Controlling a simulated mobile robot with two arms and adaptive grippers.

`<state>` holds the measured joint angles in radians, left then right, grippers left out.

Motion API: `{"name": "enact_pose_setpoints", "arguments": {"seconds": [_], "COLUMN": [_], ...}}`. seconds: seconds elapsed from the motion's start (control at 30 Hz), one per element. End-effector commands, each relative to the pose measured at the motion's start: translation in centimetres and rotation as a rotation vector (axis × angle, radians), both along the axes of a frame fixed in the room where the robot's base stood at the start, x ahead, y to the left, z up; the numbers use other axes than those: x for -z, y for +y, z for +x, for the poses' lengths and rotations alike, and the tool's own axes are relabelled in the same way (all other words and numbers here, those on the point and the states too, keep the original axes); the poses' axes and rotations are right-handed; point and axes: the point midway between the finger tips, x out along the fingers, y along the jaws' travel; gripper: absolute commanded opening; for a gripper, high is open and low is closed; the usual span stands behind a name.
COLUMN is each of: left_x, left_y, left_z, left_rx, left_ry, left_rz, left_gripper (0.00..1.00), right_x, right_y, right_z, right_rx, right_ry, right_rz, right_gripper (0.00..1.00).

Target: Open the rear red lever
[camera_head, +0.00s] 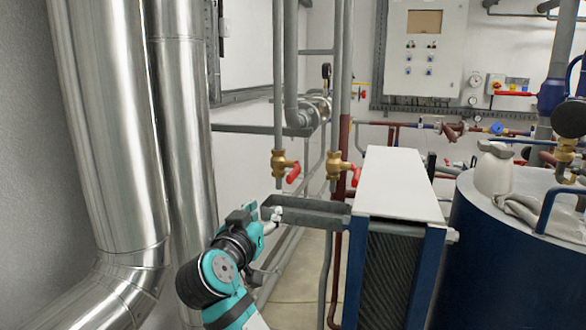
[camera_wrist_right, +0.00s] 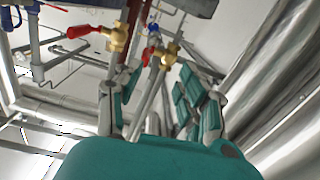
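Two brass valves with red levers sit on vertical grey pipes. In the head view the left valve (camera_head: 279,162) has its red lever (camera_head: 293,172) tilted down to the right. The right valve (camera_head: 336,165) has a similar red lever (camera_head: 355,175). In the right wrist view, one valve (camera_wrist_right: 117,37) looks larger and nearer, with its lever (camera_wrist_right: 84,30) pointing left; the other valve (camera_wrist_right: 168,56) looks smaller and farther, with its lever (camera_wrist_right: 147,57). My right gripper (camera_head: 264,217) is below the valves, touching neither. Its fingers (camera_wrist_right: 157,88) are apart and empty. My left gripper is out of view.
A blue-framed plate exchanger with a pale top (camera_head: 398,185) stands right of my right arm. A grey tray-like bracket (camera_head: 310,212) is close to the gripper. Large silver ducts (camera_head: 105,130) stand on the left. A blue tank (camera_head: 480,260) is at the right.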

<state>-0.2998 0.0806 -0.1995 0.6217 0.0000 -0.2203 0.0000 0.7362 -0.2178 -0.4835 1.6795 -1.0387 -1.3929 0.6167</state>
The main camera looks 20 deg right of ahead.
Motion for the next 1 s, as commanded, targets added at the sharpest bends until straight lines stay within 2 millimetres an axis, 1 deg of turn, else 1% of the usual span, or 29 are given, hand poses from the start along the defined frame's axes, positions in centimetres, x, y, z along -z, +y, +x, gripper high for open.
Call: {"name": "enact_pose_setpoints", "arguments": {"seconds": [0.03,0.1,0.17,0.27,0.37,0.8,1.0], "left_x": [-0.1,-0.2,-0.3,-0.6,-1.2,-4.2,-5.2], "left_y": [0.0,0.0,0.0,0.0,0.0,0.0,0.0], "left_z": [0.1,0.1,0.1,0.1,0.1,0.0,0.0], "left_rx": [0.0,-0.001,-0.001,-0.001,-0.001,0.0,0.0], "left_ry": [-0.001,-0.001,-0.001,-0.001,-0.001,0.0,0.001], "left_rz": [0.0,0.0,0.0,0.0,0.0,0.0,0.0], "left_gripper": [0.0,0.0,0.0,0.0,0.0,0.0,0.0], "right_x": [-2.0,-3.5,-4.0,-4.3,-4.3,-4.4,-4.3], "right_y": [-0.1,-0.3,-0.5,-1.0,-2.0,-7.4,-9.1], "right_z": [-0.8,-1.5,-1.7,-1.1,0.2,8.2,11.1], "right_rx": [0.016,0.035,0.042,0.047,0.048,0.046,0.043], "right_ry": [-0.039,-0.073,-0.086,-0.088,-0.085,-0.083,-0.083], "right_rz": [0.019,0.037,0.045,0.044,0.043,0.042,0.043], "right_gripper": [0.39,0.39,0.39,0.39,0.39,0.39,0.39]}}
